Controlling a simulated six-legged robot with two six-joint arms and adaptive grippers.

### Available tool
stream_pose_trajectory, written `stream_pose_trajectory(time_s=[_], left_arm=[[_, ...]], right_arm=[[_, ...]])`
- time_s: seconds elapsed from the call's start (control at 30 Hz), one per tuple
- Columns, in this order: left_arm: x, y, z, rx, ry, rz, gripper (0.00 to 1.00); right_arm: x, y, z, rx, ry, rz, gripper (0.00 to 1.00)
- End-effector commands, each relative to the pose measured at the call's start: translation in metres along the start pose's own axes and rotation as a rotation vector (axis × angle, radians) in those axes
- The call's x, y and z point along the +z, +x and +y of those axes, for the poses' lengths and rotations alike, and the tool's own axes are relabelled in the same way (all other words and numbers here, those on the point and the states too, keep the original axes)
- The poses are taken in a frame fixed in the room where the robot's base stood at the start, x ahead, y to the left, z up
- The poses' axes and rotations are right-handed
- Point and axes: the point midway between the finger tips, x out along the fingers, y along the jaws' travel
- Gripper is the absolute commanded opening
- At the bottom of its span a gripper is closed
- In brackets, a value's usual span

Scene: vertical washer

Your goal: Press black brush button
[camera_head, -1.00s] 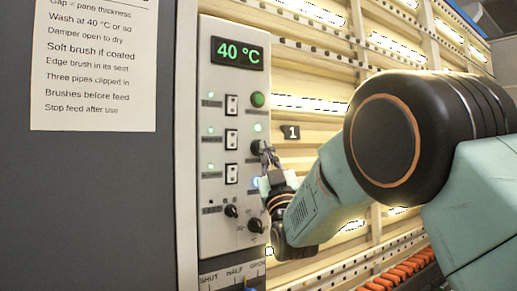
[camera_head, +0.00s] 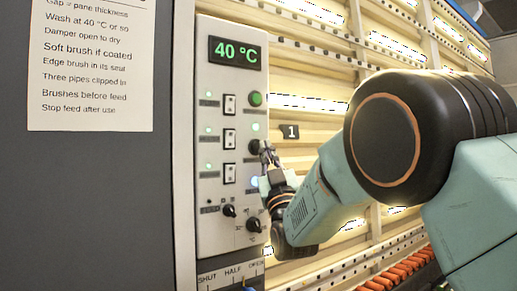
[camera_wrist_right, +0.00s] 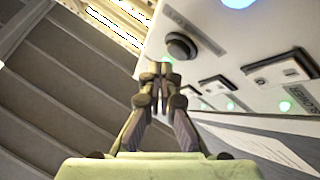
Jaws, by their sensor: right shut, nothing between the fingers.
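The black brush button (camera_head: 254,146) is a round black knob in the right column of the white control panel, below the green button. It also shows in the right wrist view (camera_wrist_right: 181,46), ahead and slightly right of my fingertips. My right gripper (camera_head: 267,152) is shut and empty, with its tips beside the button's right side in the head view. In the right wrist view the gripper (camera_wrist_right: 159,72) points toward the panel face. I cannot tell whether the tips touch the button. My left gripper is not in view.
The panel (camera_head: 208,130) carries a 40 °C display (camera_head: 235,52), a green button (camera_head: 256,98), several white rocker switches and two lower black knobs (camera_head: 229,210). A posted sheet (camera_head: 92,70) is at left. Ribbed machine slats with lights lie right, behind my arm.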

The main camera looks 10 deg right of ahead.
Motion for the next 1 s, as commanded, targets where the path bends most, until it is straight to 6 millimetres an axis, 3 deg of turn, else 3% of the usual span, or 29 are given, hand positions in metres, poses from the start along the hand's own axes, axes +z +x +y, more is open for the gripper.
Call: stream_pose_trajectory(time_s=[1.0], left_arm=[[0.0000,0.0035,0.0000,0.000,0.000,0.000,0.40]], right_arm=[[0.0048,0.0059,-0.0032,0.000,0.000,0.000,0.00]])
